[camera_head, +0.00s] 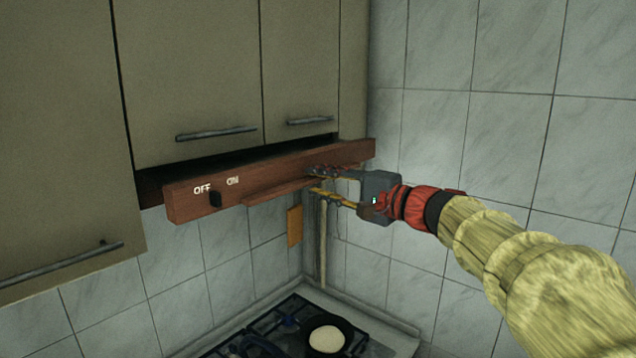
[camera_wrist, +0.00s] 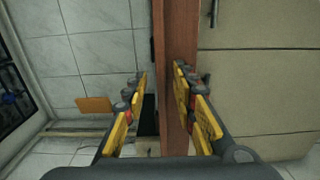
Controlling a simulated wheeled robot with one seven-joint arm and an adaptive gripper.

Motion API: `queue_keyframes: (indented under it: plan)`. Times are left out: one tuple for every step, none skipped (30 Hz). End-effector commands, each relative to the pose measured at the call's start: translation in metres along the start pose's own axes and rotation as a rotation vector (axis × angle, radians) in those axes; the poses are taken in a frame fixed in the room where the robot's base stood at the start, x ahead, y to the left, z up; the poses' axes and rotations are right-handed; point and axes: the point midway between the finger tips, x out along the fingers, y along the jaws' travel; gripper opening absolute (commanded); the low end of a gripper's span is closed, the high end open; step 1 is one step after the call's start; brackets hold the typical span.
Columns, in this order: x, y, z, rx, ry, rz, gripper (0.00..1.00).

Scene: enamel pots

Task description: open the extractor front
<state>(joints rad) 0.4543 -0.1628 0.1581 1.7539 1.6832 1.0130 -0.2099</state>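The extractor front (camera_head: 270,177) is a reddish-brown wooden board with OFF and ON lettering and a dark switch (camera_head: 215,198). It stands out from under the wall cabinets, with a dark gap behind its top edge. A wooden lip (camera_head: 275,193) runs along its lower side. My gripper (camera_head: 312,181) is at the right part of the front. Its yellow-padded fingers are apart, one over the face and one below the lip. In the wrist view the board (camera_wrist: 178,30) runs close to the right finger of my gripper (camera_wrist: 160,76), with a gap to the left finger. Contact is unclear.
Beige cabinets with bar handles (camera_head: 217,133) hang above and at the left. A tiled wall (camera_head: 450,130) stands close at the right. Below is a hob (camera_head: 270,335) with a pan (camera_head: 327,338) holding something pale. An orange plate (camera_head: 295,226) is on the back wall.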

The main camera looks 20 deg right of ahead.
Motion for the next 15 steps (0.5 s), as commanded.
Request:
queue_keyframes:
  plan:
    - [-0.009, -0.001, 0.000, -0.002, 0.003, -0.001, 0.27]
    - [-0.014, -0.002, -0.001, -0.003, 0.005, -0.001, 0.27]
    - [-0.022, -0.001, 0.000, -0.003, 0.004, -0.001, 0.27]
    - [-0.028, -0.001, -0.001, -0.002, 0.005, 0.000, 0.27]
    - [-0.035, -0.001, -0.001, -0.003, 0.006, 0.000, 0.27]
    - [-0.043, -0.001, -0.001, -0.003, 0.006, 0.000, 0.27]
    - [-0.050, -0.001, -0.001, -0.002, 0.006, 0.000, 0.27]
    - [-0.056, -0.001, -0.001, -0.002, 0.005, 0.000, 0.27]
    - [-0.064, 0.000, -0.001, -0.001, 0.005, 0.000, 0.27]
    - [-0.070, 0.000, -0.001, -0.001, 0.005, 0.000, 0.27]
    - [-0.075, 0.000, -0.001, 0.000, 0.005, 0.000, 0.27]
    - [-0.082, 0.000, -0.001, 0.000, 0.004, 0.000, 0.27]
    - [-0.086, 0.000, -0.001, -0.001, 0.005, 0.001, 0.27]
    - [-0.090, 0.000, -0.001, -0.001, 0.003, 0.000, 0.27]
    - [-0.095, 0.000, -0.001, -0.001, 0.004, 0.001, 0.27]
